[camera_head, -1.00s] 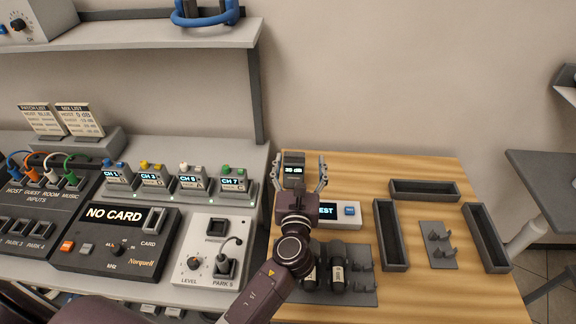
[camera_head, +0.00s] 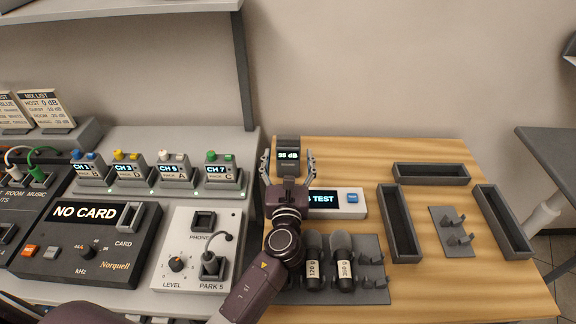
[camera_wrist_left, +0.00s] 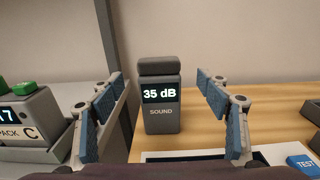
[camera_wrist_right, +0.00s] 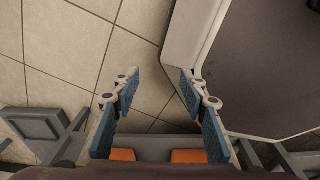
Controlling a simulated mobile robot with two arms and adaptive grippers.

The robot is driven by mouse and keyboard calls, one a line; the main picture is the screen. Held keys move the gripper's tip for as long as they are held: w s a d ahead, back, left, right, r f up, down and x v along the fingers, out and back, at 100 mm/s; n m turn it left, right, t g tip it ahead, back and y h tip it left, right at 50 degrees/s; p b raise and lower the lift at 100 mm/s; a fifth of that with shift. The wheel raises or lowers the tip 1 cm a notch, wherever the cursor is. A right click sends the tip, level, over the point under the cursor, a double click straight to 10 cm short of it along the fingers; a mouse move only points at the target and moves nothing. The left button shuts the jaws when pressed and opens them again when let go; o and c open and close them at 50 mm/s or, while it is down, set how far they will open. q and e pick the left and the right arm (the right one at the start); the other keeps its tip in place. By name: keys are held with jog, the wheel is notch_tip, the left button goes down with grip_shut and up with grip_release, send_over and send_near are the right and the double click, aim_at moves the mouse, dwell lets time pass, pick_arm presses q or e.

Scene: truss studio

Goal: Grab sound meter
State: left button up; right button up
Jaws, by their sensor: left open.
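The sound meter (camera_head: 288,158) is a small dark grey upright box with a lit display reading 35 dB. It stands at the back left of the wooden table. It also shows in the left wrist view (camera_wrist_left: 161,105), centred between the fingers and beyond them. My left gripper (camera_head: 287,168) is open, its fingers spread to either side of the meter in the head view, with no contact visible. My right gripper (camera_wrist_right: 157,85) is open and empty over tiled floor in the right wrist view; it is not in the head view.
A white box with a TEST display (camera_head: 338,203) stands just right of my left gripper. A dark holder with two microphones (camera_head: 372,280) is nearer. Grey trays (camera_head: 432,174) lie to the right. The grey console desk with channel packs (camera_head: 222,172) is at left.

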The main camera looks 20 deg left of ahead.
aim_at(288, 143)
pick_arm(q)
jog(key=x, duration=0.5)
jog(key=shift+w+a+r+p, duration=0.2)
jog(key=shift+w+r+p, duration=0.15)
jog(key=shift+w+a, duration=0.15)
jog(key=shift+w, duration=0.25)
jog(key=c, duration=1.8)
jog(key=shift+c, duration=0.4)
jog(key=shift+r, duration=0.15)
